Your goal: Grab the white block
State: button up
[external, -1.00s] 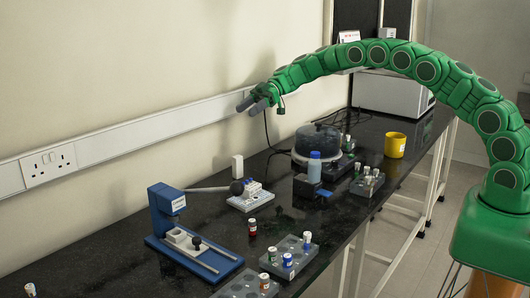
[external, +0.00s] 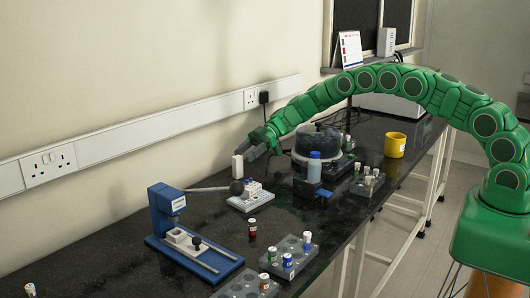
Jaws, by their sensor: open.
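The white block (external: 237,168) stands upright on the dark bench near the wall, behind a blue press. My gripper (external: 246,150) is open, with its grey fingers pointing down and left. The fingertips are close to the block's upper right side and partly overlap its top edge in this view. I cannot tell whether they touch it or how the block lies relative to the gap between them. Nothing shows held in the gripper.
The blue press (external: 180,230) with a long lever (external: 208,189) stands in front. A white rack (external: 248,198) with small white pieces lies near the block. A round dark-lidded device (external: 316,143) and blue-capped bottle (external: 314,167) stand to the right.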

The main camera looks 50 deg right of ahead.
aim_at(234, 162)
jog(key=shift+r+x, duration=0.15)
jog(key=shift+x, duration=1.45)
jog(key=shift+r+x, duration=0.15)
jog(key=shift+x, duration=1.45)
jog(key=shift+a, duration=0.15)
jog(key=shift+c, duration=0.4)
jog(key=c, duration=0.9)
jog(key=shift+c, duration=0.2)
